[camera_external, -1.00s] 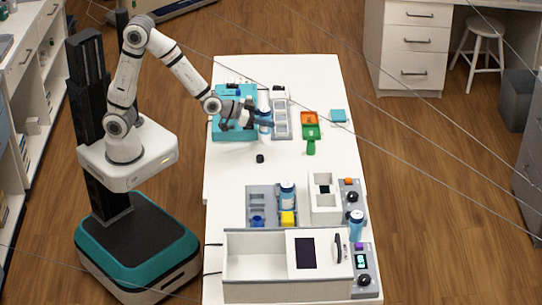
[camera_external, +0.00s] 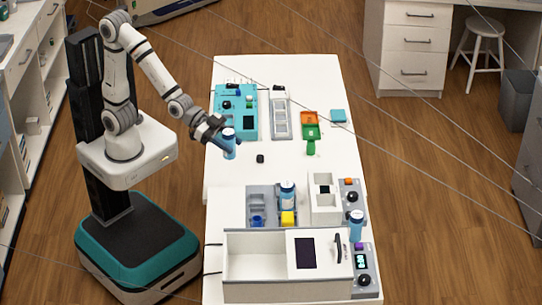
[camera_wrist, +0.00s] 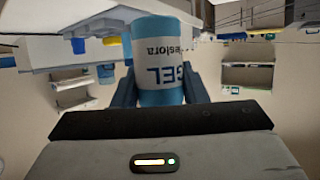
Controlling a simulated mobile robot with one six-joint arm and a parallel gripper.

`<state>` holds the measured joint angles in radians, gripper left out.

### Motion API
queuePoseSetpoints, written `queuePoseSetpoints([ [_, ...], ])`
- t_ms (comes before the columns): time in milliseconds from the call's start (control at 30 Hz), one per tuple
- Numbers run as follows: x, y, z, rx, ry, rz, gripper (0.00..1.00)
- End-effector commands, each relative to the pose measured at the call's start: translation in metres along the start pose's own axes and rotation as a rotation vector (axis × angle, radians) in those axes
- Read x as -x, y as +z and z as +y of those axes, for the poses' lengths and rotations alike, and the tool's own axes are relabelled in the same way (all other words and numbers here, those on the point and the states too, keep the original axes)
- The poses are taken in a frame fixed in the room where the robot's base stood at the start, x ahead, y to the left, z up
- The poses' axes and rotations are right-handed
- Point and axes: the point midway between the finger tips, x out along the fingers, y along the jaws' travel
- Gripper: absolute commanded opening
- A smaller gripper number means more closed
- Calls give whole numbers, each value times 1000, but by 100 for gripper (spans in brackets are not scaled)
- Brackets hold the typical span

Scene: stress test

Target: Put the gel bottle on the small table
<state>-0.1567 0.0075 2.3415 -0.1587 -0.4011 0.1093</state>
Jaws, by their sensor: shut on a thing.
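The gel bottle (camera_external: 229,146) is blue with a white label and a white top. My gripper (camera_external: 220,136) is shut on it, and it hangs upright near the left edge of the white table (camera_external: 285,165). In the wrist view the gel bottle (camera_wrist: 160,60) sits between my two dark fingers (camera_wrist: 160,88), its "GEL" lettering upside down in the picture. I cannot tell for sure whether its base clears the table top. I cannot make out a separate small table in the external view.
A teal device (camera_external: 235,112), a grey tray (camera_external: 281,117) and an orange and green item (camera_external: 310,127) stand at the back. A small black object (camera_external: 260,158) lies nearby. The table's middle is mostly clear.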

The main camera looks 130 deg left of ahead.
Motion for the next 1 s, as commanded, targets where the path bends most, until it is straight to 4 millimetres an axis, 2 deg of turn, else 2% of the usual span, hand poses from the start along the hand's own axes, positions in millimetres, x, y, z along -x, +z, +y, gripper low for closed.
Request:
queuePoseSetpoints([
  [33,5,0,19,-20,42,-1,10],
  [100,10,1,39,-39,87,-3,10],
  [367,29,6,92,-96,211,-12,10],
  [1000,-4,-21,99,-95,206,-21,10],
])
